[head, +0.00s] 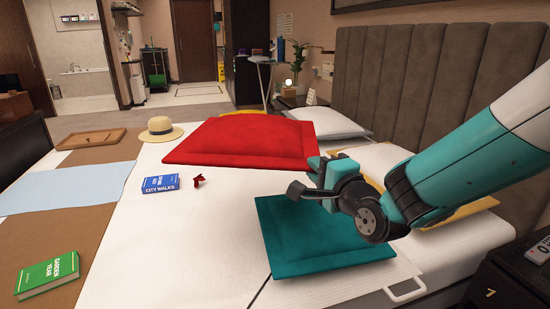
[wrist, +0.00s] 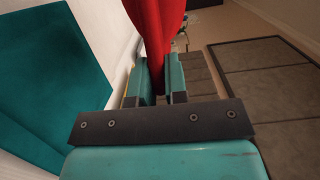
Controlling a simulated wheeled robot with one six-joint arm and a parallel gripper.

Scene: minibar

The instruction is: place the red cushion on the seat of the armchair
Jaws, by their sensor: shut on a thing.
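The red cushion (head: 240,140) is held up over the bed in the head view, roughly level, its near right edge at my gripper (head: 318,178). In the wrist view the red cushion (wrist: 156,30) runs between the two teal fingers of my gripper (wrist: 160,82), which are shut on it. Only a narrow part of the cushion shows there. I cannot see an armchair in either view.
A teal cushion (head: 315,240) lies on the bed (head: 185,235) below my gripper. A straw hat (head: 160,129), a blue book (head: 160,184), a green book (head: 48,275) and a wooden tray (head: 91,138) lie on the bed. The grey headboard (head: 415,85) rises at the right.

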